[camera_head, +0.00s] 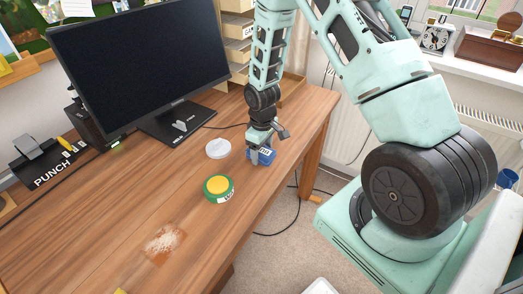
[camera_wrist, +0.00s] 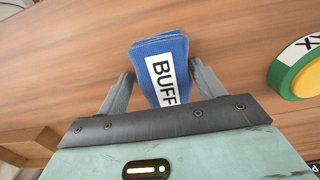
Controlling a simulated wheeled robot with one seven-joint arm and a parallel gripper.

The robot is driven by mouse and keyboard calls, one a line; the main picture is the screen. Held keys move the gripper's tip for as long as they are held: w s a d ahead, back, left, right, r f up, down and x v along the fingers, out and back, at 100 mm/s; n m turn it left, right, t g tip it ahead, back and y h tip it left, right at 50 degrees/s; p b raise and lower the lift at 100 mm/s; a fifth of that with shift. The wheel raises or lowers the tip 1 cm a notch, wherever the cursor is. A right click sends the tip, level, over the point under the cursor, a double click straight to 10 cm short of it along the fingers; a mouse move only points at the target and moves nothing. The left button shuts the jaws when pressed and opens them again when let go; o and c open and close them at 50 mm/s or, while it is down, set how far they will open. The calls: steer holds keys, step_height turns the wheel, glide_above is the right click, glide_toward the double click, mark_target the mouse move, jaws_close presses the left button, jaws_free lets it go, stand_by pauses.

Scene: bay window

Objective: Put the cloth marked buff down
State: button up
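The blue folded cloth (camera_wrist: 150,50), with a white label reading BUFF, is between the two fingers of my gripper (camera_wrist: 162,72) in the wrist view. The fingertips lie against or very close to its two sides, and my gripper looks shut on it. Its near end is hidden by the gripper body. In the head view my gripper (camera_head: 259,157) points down at the desk's right edge, with the blue cloth (camera_head: 267,155) partly hidden by a finger. I cannot tell whether the cloth touches the desk top.
A green and yellow round tin (camera_head: 219,188) and a white disc (camera_head: 218,148) lie on the wooden desk (camera_head: 110,225) near my gripper. A pale, powdery patch (camera_head: 163,242) is nearer the front. A monitor (camera_head: 140,60) and a black punch (camera_head: 48,165) stand behind.

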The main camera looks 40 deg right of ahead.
mark_target(261, 150)
steer(key=shift+s+a+f, duration=0.3)
steer(key=shift+a+f, duration=0.05)
steer(key=shift+a, duration=0.15)
steer(key=shift+w+r, duration=0.15)
steer(key=shift+r, duration=0.5)
step_height(261, 150, up, 11)
steer(key=s+a+r+n, duration=0.1)
steer(key=s+a+r, duration=0.25)
steer(key=a, duration=0.35)
steer(key=s+a+r+n, duration=0.1)
steer(key=s+a+r, duration=0.2)
steer(key=a+r, duration=0.35)
steer(key=s+a+r, duration=0.1)
steer(key=s+a, duration=0.4)
steer(key=s, duration=0.3)
steer(key=s+a+r+n, duration=0.1)
steer(key=s+a+r, duration=0.1)
steer(key=s+a, duration=0.3)
steer(key=s, duration=0.4)
steer(key=shift+s+a+n+y, duration=0.25)
steer(key=shift+s+n+y, duration=0.05)
steer(key=shift+o, duration=0.5)
steer(key=shift+w, duration=0.15)
